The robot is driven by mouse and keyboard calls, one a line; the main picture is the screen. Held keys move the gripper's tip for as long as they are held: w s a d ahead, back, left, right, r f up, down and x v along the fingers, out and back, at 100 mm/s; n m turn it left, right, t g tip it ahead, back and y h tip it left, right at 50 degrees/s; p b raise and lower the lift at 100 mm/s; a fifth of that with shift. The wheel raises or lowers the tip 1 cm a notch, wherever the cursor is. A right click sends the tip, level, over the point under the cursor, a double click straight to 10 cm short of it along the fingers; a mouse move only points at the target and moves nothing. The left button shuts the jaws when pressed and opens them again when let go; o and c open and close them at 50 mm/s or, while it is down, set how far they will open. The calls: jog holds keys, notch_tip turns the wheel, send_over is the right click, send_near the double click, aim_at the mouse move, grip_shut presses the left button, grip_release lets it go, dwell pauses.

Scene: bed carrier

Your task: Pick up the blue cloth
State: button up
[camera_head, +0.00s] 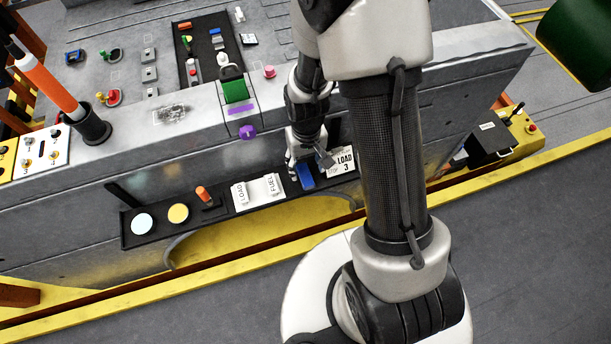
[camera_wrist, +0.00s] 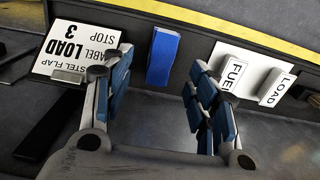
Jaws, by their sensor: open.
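The blue cloth (camera_head: 306,176) is a small folded-looking blue rectangle on the narrow dark ledge along the front of the grey carrier. It also shows in the wrist view (camera_wrist: 163,57), at the upper middle, between my two fingers in the picture and beyond their tips. My gripper (camera_head: 309,161) is above and close to the cloth, pointing down at the ledge. In the wrist view my gripper (camera_wrist: 158,68) has its blue-padded fingers spread wide, with nothing between them. I cannot tell the exact gap between fingertips and cloth.
A LOAD 3 card (camera_wrist: 76,48) lies on one side of the cloth. White FUEL (camera_wrist: 234,74) and LOAD (camera_wrist: 275,87) blocks lie on the other. Farther left are an orange-topped piece (camera_head: 204,196), a yellow disc (camera_head: 178,213) and a pale disc (camera_head: 143,223). A purple knob (camera_head: 248,132) juts out above the ledge.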

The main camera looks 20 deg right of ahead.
aim_at(306, 174)
notch_tip(306, 174, down, 4)
jog(key=shift+w+a+f+b, duration=0.1)
jog(key=shift+f+b, duration=0.1)
jog(key=shift+b, duration=0.7)
jog(key=shift+r, duration=0.1)
jog(key=c, duration=1)
